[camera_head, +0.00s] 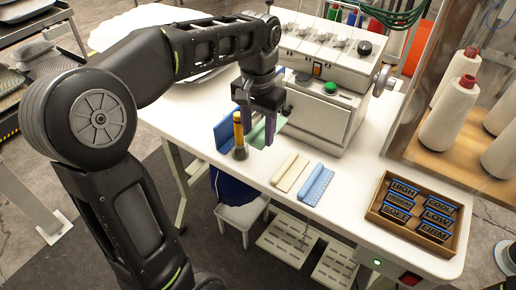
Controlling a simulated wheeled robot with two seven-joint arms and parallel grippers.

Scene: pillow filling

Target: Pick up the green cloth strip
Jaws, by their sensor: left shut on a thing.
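The green cloth strip (257,134) is at the middle of the work table, partly hidden by my left gripper. My left gripper (259,138) points down from above, in front of the sewing machine, and is shut on the green strip between its fingers. I cannot tell whether the strip is clear of the table top. My right gripper is not in view.
A yellow-handled tool (238,132) stands close left of the gripper, with a blue strip (222,132) behind it. Cream (290,172) and light blue (316,185) strips lie to the right. The sewing machine (322,113) stands behind. A label tray (452,239) is at far right.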

